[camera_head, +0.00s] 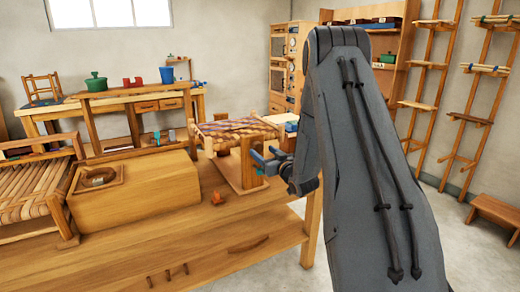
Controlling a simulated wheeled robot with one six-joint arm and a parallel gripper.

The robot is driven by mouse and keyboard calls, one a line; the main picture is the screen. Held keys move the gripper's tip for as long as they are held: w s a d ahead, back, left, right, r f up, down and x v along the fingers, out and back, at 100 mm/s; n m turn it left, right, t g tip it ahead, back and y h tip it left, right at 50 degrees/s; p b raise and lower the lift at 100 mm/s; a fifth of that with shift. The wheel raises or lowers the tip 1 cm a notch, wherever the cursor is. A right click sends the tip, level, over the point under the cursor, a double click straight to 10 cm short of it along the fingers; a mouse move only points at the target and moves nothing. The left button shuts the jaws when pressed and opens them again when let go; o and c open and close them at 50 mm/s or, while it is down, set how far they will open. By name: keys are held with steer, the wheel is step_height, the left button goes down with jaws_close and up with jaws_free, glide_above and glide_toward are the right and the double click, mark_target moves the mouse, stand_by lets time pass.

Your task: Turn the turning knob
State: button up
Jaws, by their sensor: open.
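My gripper (259,163) is at the end of my dark grey arm, above the right part of the wooden workbench. Its bluish fingers point left and stand open, in front of a wooden upright that holds a small woven seat (232,127). I see nothing between the fingers, though the view is small. A small orange-brown piece (217,198) sits on the benchtop, left of and lower than my gripper. It may be the turning knob, but I cannot tell for sure. My arm hides part of what lies right of the gripper.
The workbench (190,240) carries a large wooden block (135,195) and a woven bark seat (35,190) at left. A back table (150,95) holds a green pot (96,82) and a blue cup (166,75). Ladder racks (430,65) and a stool (495,215) stand at right.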

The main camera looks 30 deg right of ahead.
mark_target(259, 149)
steer(key=shift+w+p, duration=0.3)
steer(key=shift+w, duration=1.55)
steer(key=c, duration=1.1)
steer(key=shift+o, duration=0.2)
